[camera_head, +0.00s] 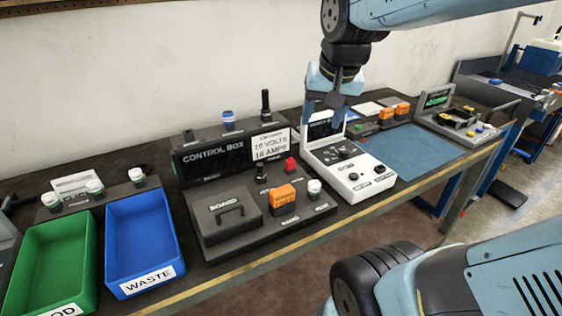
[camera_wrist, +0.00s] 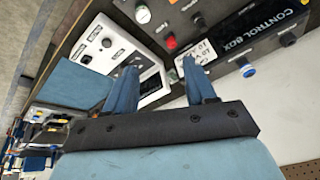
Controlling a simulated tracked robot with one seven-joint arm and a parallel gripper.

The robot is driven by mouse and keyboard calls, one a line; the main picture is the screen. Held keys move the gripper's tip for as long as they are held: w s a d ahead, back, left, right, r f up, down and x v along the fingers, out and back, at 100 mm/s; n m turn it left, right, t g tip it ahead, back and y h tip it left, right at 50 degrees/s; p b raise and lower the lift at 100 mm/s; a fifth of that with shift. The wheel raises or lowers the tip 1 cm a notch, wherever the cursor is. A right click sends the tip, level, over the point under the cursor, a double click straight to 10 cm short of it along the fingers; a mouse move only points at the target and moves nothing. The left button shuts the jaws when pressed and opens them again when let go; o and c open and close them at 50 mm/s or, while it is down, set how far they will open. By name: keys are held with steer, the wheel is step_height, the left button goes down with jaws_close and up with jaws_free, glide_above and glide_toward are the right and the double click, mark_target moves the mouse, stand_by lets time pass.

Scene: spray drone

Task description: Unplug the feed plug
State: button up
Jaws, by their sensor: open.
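My gripper (camera_head: 328,112) hangs open and empty over the bench, above the back of the white panel unit and right of the control box (camera_head: 213,158). In the wrist view its two blue fingers (camera_wrist: 159,68) are spread with nothing between them. On the control box deck stand a black plug-like piece (camera_head: 261,172) and a red one (camera_head: 290,165); the red one also shows in the wrist view (camera_wrist: 170,41). A tall black piece (camera_head: 265,104) stands behind the box's sign. No label saying feed is readable, so I cannot tell which is the feed plug.
The white panel unit (camera_head: 370,181) with black knobs stands right of the control box. An orange block (camera_head: 283,199) and a black board cover (camera_head: 228,213) are on the deck. Green (camera_head: 30,262) and blue (camera_head: 139,238) bins stand left. A blue mat (camera_head: 415,150) is clear.

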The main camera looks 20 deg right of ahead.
steer(key=w+f+m+g, duration=0.2)
steer(key=w+f+m, duration=0.4)
steer(key=w, duration=0.4)
steer(key=m+g, duration=0.2)
steer(key=m, duration=0.4)
glide_toward(290, 160)
steer(key=shift+s+d, duration=0.1)
steer(key=shift+s, duration=0.15)
steer(key=shift+w+f, duration=0.35)
steer(key=shift+f, duration=0.15)
steer(key=shift+f, duration=4.5)
jaws_close()
